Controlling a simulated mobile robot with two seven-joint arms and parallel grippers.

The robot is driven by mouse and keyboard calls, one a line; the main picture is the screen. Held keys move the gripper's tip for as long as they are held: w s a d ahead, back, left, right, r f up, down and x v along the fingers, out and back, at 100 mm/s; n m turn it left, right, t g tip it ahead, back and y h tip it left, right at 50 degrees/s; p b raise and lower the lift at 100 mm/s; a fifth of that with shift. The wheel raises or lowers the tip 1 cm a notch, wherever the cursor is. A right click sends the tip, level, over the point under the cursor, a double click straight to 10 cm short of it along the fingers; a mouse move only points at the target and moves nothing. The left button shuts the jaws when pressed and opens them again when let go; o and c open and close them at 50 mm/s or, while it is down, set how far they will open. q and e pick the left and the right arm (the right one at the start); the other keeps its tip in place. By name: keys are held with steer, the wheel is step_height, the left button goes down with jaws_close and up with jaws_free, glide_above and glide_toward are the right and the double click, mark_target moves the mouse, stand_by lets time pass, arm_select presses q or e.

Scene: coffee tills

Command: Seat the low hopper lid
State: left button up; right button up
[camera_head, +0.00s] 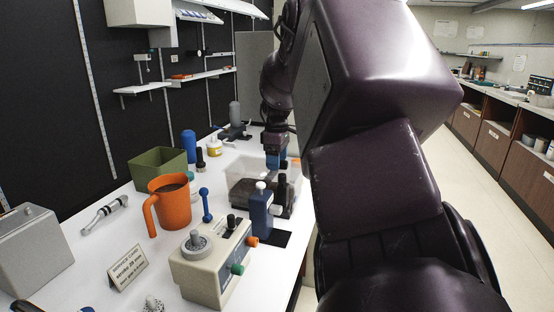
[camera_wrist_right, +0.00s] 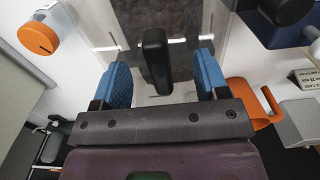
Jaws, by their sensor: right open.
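The low hopper (camera_head: 241,194) is a clear bin with dark beans inside, on the white counter in the head view. A clear lid panel with an upright black handle (camera_wrist_right: 155,60) shows in the right wrist view, dark beans visible beyond it. My right gripper (camera_wrist_right: 162,80) is open, its blue fingertips on either side of the handle with gaps. In the head view my right gripper (camera_head: 276,162) is over the hopper, partly hidden by my own arm. I cannot tell whether the lid sits flush. I cannot make out my left gripper.
A beige machine (camera_head: 212,266) with knobs and a blue block (camera_head: 261,214) stand in front of the hopper. An orange jug (camera_head: 169,207), a green bin (camera_head: 157,171) and a blue bottle (camera_head: 189,146) stand left.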

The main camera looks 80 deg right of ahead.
steer(key=shift+r+p, duration=0.8)
steer(key=shift+r, duration=3.25)
arm_select(q)
steer(key=r, duration=0.1)
steer(key=w+r, duration=0.1)
steer(key=shift+w+r+t, duration=0.15)
steer(key=shift+r+t, duration=0.15)
steer(key=shift+r, duration=0.05)
